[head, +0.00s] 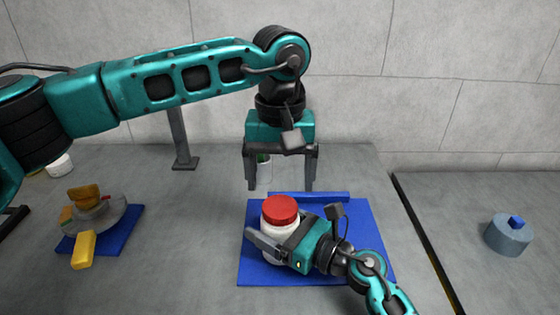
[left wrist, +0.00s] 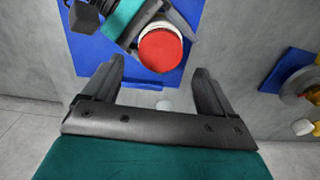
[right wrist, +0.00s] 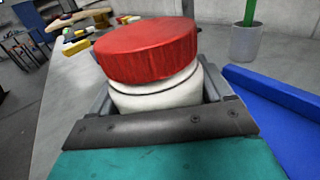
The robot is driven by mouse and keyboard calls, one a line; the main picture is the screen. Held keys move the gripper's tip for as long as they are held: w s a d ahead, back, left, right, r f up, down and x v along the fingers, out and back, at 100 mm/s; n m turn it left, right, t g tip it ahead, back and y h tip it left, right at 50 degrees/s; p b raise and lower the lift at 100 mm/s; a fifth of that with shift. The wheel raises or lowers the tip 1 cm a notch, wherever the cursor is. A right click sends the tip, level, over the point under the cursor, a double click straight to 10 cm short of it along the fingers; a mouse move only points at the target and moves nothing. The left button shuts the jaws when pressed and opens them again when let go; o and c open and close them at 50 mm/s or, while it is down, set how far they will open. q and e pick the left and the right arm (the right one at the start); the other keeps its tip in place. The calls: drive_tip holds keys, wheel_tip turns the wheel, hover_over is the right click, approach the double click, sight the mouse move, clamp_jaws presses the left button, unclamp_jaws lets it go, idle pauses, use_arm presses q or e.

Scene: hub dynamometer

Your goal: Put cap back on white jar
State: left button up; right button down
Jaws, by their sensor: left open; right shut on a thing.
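The white jar (head: 272,232) stands on a blue mat (head: 260,276). The red cap (head: 281,209) sits on top of the jar, covering its mouth. It also shows in the left wrist view (left wrist: 160,50) and the right wrist view (right wrist: 147,50); I cannot tell whether it is screwed tight. My right gripper (head: 283,238) is shut around the body of the white jar (right wrist: 155,95) from the lower right. My left gripper (head: 280,186) is open and empty, fingers pointing down, above and behind the capped jar, apart from it.
A raised blue bar (head: 320,196) edges the mat's back. A small cup (right wrist: 245,42) with a green stick stands behind it. At left, a grey disc with coloured blocks (head: 84,196) rests on another blue mat (head: 126,228). A grey cylinder (head: 508,236) stands on the right table.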

use_arm(q)
drive_tip(key=n, duration=0.6)
drive_tip(key=shift+r, duration=0.2)
drive_tip(key=n, duration=0.3)
drive_tip(key=shift+r+n, duration=0.1)
drive_tip(key=shift+n, duration=0.2)
drive_tip(key=n, duration=0.3)
drive_tip(key=shift+r+n, duration=0.15)
drive_tip(key=shift+n, duration=0.15)
drive_tip(key=n, duration=0.5)
drive_tip(key=shift+r+n, duration=0.15)
drive_tip(key=shift+n, duration=0.15)
drive_tip(key=n, duration=0.3)
drive_tip(key=shift+r+n, duration=0.15)
drive_tip(key=shift+n, duration=0.25)
drive_tip(key=n, duration=0.5)
drive_tip(key=shift+r+n, duration=0.15)
drive_tip(key=shift+n, duration=0.15)
drive_tip(key=n, duration=0.3)
drive_tip(key=shift+r, duration=0.15)
drive_tip(key=n, duration=0.5)
drive_tip(key=shift+r, duration=0.15)
